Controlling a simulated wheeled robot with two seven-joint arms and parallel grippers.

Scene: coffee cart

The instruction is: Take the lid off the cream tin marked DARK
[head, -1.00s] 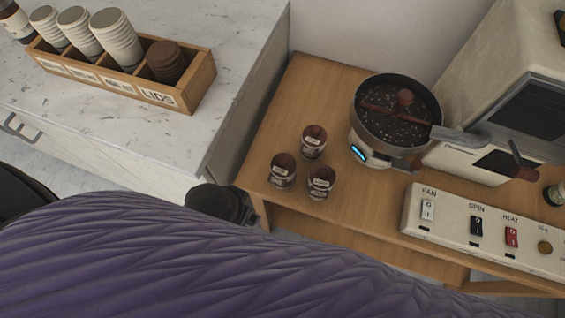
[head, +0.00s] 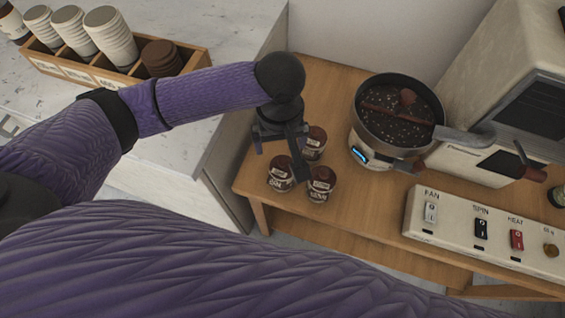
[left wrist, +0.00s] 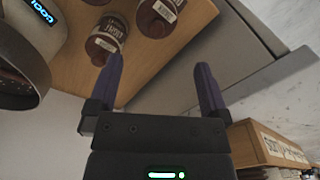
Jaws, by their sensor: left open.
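Three small tins with dark brown tops and pale labels stand close together on the wooden table: a back one (head: 316,140), a front left one (head: 281,176) and a front right one (head: 321,184). Their labels are too small to read, so I cannot tell which is marked DARK. My left gripper (head: 280,158) is open and empty, above and just behind the tins, partly covering the back one in the head view. In the left wrist view, two tins (left wrist: 106,42) (left wrist: 160,14) show beyond the open fingers (left wrist: 158,64). My right gripper is not in view.
A pan of dark beans (head: 398,112) stands right of the tins on the wooden table (head: 350,215). A switch panel (head: 480,235) lies at the front right, a cream machine (head: 475,110) behind it. A wooden cup-and-lid box (head: 190,62) sits on the marble counter at left.

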